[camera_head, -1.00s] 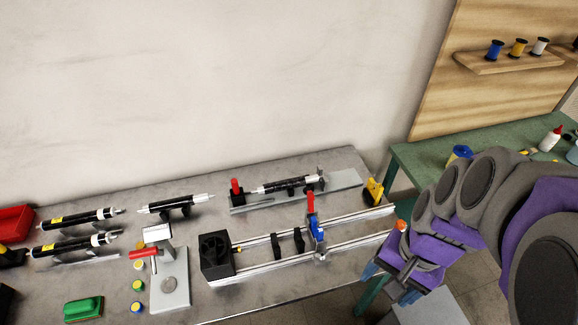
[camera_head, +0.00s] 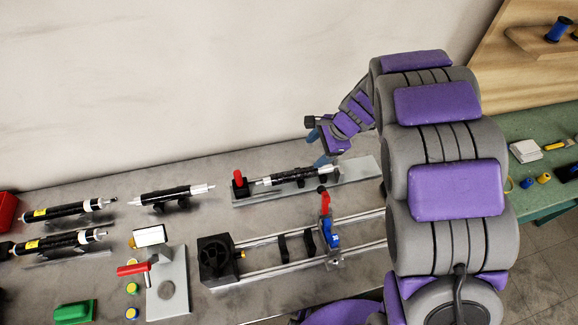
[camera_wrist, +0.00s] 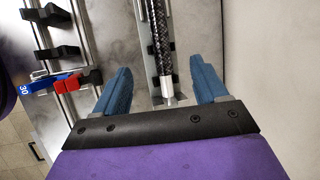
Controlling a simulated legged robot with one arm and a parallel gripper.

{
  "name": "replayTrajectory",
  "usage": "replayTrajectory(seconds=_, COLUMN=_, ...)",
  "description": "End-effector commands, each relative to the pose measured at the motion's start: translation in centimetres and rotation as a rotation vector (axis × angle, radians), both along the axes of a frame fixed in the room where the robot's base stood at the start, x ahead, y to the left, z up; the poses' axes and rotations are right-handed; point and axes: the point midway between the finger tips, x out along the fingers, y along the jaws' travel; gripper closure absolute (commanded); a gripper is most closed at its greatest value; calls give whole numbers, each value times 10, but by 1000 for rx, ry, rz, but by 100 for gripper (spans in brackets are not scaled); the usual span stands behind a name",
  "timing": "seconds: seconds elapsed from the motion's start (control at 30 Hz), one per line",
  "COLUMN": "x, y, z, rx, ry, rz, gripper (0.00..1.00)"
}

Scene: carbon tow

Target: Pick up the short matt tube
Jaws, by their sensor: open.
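Several black tubes with pale ends lie on the grey bench. One tube (camera_head: 291,176) rests in a holder at the back, beside a red-handled clamp (camera_head: 239,180). Another tube (camera_head: 172,195) sits on a stand to its left. Two tubes with yellow labels, an upper one (camera_head: 68,210) and a lower one (camera_head: 60,242), lie at the far left. I cannot tell which is the short matt one. My gripper (camera_head: 319,147) is open above the right end of the holder. In the wrist view, a woven-patterned tube (camera_wrist: 160,35) ends in silver between the blue fingertips (camera_wrist: 163,80); neither finger visibly grips it.
A rail fixture (camera_head: 300,243) with a black motor block (camera_head: 217,259) and a red-and-blue clamp (camera_head: 328,232) stands in front of the holder. A grey stand with red handle (camera_head: 165,280) is left of it. The wall is close behind.

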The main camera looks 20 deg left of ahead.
Motion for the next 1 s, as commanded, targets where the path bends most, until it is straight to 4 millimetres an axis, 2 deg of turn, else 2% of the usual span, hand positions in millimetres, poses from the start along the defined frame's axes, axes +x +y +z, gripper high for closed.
replayTrajectory(seconds=0.13, x=4, y=0, z=-7, rx=12, ry=5, rz=-14, gripper=28)
replayTrajectory(seconds=0.23, x=3, y=5, z=-19, rx=14, ry=7, rz=-14, gripper=28)
replayTrajectory(seconds=0.5, x=2, y=36, z=-72, rx=2, ry=7, rz=-10, gripper=28)
replayTrajectory(seconds=0.7, x=1, y=52, z=-103, rx=4, ry=8, rz=-10, gripper=28)
replayTrajectory(seconds=1.0, x=0, y=53, z=-119, rx=11, ry=6, rz=-12, gripper=28)
